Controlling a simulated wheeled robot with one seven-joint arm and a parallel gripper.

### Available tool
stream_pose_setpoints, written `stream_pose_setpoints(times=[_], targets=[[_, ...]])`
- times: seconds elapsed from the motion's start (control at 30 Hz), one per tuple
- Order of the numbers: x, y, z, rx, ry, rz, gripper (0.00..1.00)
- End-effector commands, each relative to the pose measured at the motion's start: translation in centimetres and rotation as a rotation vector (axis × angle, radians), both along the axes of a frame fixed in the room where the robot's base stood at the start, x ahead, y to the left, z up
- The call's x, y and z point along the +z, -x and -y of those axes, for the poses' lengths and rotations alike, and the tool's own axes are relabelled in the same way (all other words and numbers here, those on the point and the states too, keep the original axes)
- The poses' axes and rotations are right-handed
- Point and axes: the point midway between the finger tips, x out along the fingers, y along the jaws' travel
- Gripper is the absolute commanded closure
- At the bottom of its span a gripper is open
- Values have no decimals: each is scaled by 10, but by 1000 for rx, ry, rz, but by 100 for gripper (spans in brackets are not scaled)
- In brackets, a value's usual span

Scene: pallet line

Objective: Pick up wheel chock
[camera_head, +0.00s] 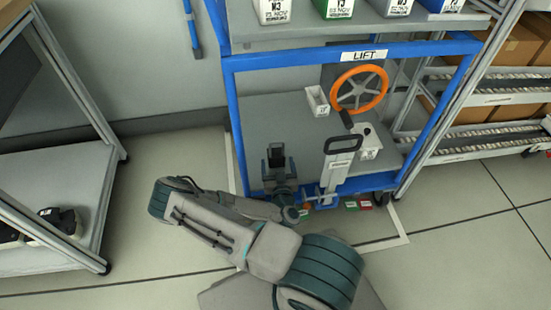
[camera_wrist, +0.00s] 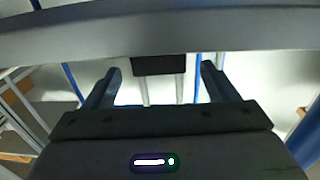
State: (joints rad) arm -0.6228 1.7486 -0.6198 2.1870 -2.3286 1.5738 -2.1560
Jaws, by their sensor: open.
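No wheel chock can be told for certain in either view. A small blue piece (camera_head: 309,191) sits low at the front of the blue cart, beside a white lever with a dark handle (camera_head: 343,145); its exact form is unclear. My gripper (camera_head: 277,152) is in front of the cart's left half, its dark fingers pointing away from me. In the wrist view my gripper (camera_wrist: 160,70) is open, its two fingers wide apart. A dark block (camera_wrist: 158,64) shows between them beneath a broad grey bar; I cannot tell whether it is near the fingers.
The blue cart frame (camera_head: 232,110) carries an orange handwheel (camera_head: 359,88) and labelled bins on top. Small coloured tiles (camera_head: 358,203) lie on the floor by its base. A rack (camera_head: 60,262) with dark items (camera_head: 66,219) stands left; roller shelves (camera_head: 490,99) with boxes stand right.

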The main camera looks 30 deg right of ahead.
Motion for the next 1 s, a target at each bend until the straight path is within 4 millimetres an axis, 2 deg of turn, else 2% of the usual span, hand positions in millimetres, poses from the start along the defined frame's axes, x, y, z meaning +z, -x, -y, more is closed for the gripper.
stream_pose_setpoints(times=[0.17,0.5,0.77,0.8,0.97,1.0], targets=[[-3,-11,3,0,-2,2,20],[-5,-50,18,1,-2,4,20],[-3,-53,19,2,-1,1,20],[-3,-53,19,2,-1,1,26],[-3,-53,19,2,-1,1,70],[-4,-53,19,2,-2,2,75]])
